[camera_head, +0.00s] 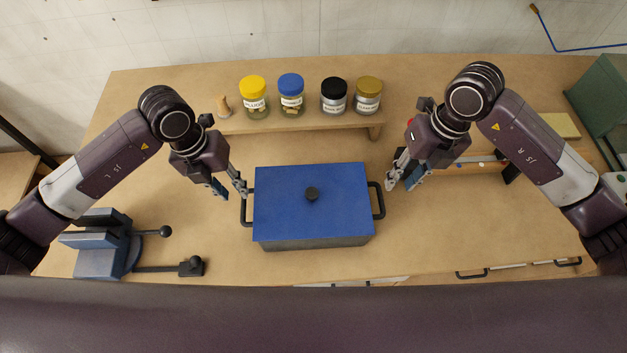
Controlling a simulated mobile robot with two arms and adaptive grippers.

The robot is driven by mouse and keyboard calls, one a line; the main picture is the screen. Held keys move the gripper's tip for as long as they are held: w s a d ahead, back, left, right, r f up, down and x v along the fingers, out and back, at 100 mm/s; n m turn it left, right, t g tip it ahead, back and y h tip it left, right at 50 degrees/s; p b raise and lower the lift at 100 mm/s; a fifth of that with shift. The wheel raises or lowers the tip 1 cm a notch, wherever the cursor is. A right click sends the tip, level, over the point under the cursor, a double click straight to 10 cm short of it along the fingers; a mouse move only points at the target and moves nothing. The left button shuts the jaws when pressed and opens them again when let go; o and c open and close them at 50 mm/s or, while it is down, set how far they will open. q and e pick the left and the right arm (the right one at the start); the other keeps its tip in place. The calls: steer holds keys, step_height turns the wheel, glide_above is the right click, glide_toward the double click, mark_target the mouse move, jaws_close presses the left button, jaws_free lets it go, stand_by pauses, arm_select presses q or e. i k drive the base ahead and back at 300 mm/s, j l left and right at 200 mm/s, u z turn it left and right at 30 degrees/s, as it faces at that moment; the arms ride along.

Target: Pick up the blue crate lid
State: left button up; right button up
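The blue crate lid (290,205) lies flat on a grey crate (310,242) in the middle of the wooden bench.
A low wooden shelf (300,124) behind the crate carries several jars with coloured lids. A blue vise (105,250) stands at the front left. A wooden rack (470,165) is behind my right gripper, and a green box (600,100) stands far right.

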mark_target(304, 201)
steer(key=k, duration=2)
